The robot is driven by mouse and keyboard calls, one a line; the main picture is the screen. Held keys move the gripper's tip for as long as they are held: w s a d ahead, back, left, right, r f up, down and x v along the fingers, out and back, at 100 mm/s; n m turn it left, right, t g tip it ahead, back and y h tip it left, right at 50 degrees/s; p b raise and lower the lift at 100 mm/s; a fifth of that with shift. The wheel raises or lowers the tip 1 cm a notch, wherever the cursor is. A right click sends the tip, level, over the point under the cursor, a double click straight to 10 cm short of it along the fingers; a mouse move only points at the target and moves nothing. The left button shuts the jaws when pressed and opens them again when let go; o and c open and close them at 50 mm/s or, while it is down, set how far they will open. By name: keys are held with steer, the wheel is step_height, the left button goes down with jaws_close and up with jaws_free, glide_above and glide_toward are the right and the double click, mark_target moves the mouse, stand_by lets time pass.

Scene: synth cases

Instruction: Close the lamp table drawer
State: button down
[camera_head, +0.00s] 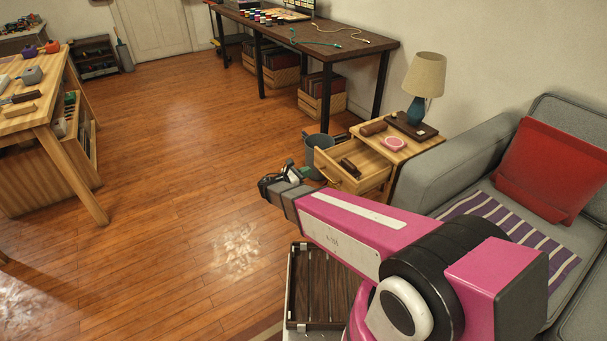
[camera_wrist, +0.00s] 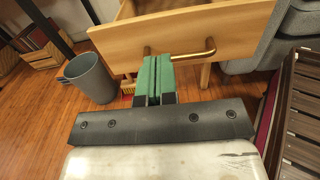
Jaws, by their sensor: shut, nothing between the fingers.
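The lamp table (camera_head: 418,150) stands beside the sofa with its light wood drawer (camera_head: 372,183) pulled open towards the left. A dark object (camera_head: 350,168) lies inside the drawer. In the wrist view the drawer front (camera_wrist: 225,30) fills the top, with a brass bar handle (camera_wrist: 205,53) across it. My gripper (camera_wrist: 157,66) has its green fingers shut together with nothing between them. The fingertips overlap the left part of the handle in the picture; I cannot tell whether they touch it. The gripper (camera_head: 303,172) also shows in the head view, just left of the drawer front.
A grey bin (camera_head: 318,143) stands on the floor behind the drawer and left of it in the wrist view. The lamp (camera_head: 425,75), a pink dish (camera_head: 395,143) and a brown roll (camera_head: 373,128) are on the tabletop. A grey sofa (camera_head: 450,165) borders the right.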

mark_target(331, 162)
steer(key=x, duration=1)
steer(key=x, duration=1.7)
steer(key=shift+w+d, duration=0.2)
steer(key=shift+d, duration=0.1)
